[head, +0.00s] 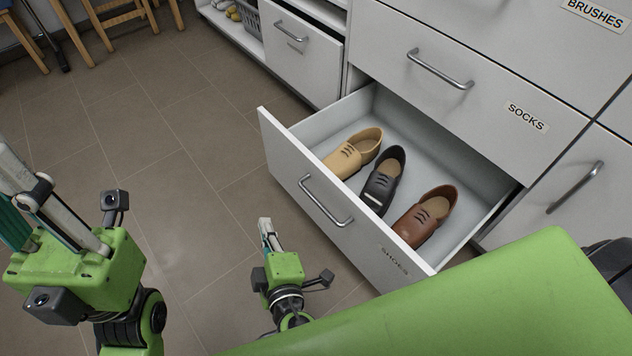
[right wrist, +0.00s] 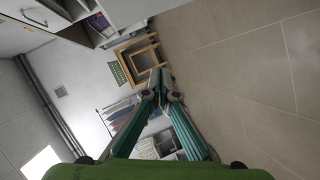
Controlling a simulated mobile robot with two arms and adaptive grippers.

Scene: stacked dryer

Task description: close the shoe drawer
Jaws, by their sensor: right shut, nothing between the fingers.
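The shoe drawer (head: 290,172), labelled SHOES, is pulled out from the white cabinet in the head view. It holds a tan shoe (head: 352,154), a black shoe (head: 383,182) and a brown shoe (head: 425,216). Its front has a metal bar handle (head: 325,205). My right gripper (head: 265,224) is shut and empty, in front of the drawer and to the left of the handle, apart from it. In the right wrist view its fingertips (right wrist: 156,80) meet. My left gripper (head: 12,178) is at the left edge, far from the drawer; its finger opening is unclear.
The SOCKS drawer (head: 490,100) above is shut. Another shut white drawer front (head: 297,55) and a grey basket (head: 250,15) are further back. Wooden stool legs (head: 120,15) stand at the top left. The tiled floor (head: 180,130) left of the drawer is clear.

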